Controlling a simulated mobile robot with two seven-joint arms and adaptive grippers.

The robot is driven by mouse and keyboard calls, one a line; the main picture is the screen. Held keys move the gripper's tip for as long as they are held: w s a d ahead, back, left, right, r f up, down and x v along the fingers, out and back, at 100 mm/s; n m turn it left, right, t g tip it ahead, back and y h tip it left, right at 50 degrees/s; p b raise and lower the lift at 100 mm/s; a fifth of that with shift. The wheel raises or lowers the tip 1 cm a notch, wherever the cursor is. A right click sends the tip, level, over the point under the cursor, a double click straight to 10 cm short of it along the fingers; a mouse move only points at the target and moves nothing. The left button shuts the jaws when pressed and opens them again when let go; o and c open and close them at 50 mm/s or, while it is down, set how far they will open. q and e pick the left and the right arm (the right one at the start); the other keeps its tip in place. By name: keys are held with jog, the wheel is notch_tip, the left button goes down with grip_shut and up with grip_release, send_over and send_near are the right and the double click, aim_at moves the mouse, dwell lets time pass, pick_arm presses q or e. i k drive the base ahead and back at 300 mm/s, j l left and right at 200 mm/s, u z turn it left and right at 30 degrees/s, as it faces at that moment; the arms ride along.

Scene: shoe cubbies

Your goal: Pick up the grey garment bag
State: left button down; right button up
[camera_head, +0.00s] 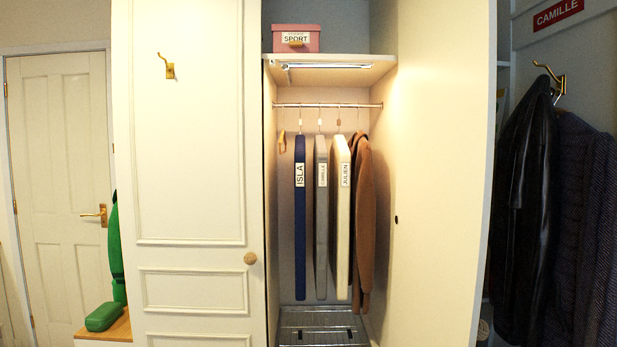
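The grey garment bag (321,232) hangs upright from a hanger on the metal rail (350,105) inside the open wardrobe. Its white label seems to read CAMILLE. A blue garment bag (300,250) labelled ISLA hangs to its left, with a narrow gap between them. A cream garment bag (341,225) labelled JULIEN hangs close on its right. Only the narrow front edge of the grey bag shows clearly; its sides are mostly hidden. Neither of my grippers is in view.
A brown coat (362,220) hangs right of the bags. A metal rack (320,322) lies below. A pink SPORT box (297,38) sits on the upper shelf (340,74). The wardrobe's right door (435,180) stands open; the left door (190,120) is shut. Dark coats (525,190) hang far right.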

aim_at(320, 150)
jog(key=i+j+z, duration=0.1)
jog(key=j, duration=0.25)
jog(key=i+j+z, duration=0.1)
jog(key=i+j, duration=0.15)
jog(key=i+j+z, duration=0.1)
jog(key=j, duration=0.4)
jog(key=i+j, duration=0.2)
jog(key=j, duration=0.15)
jog(key=z, duration=0.05)
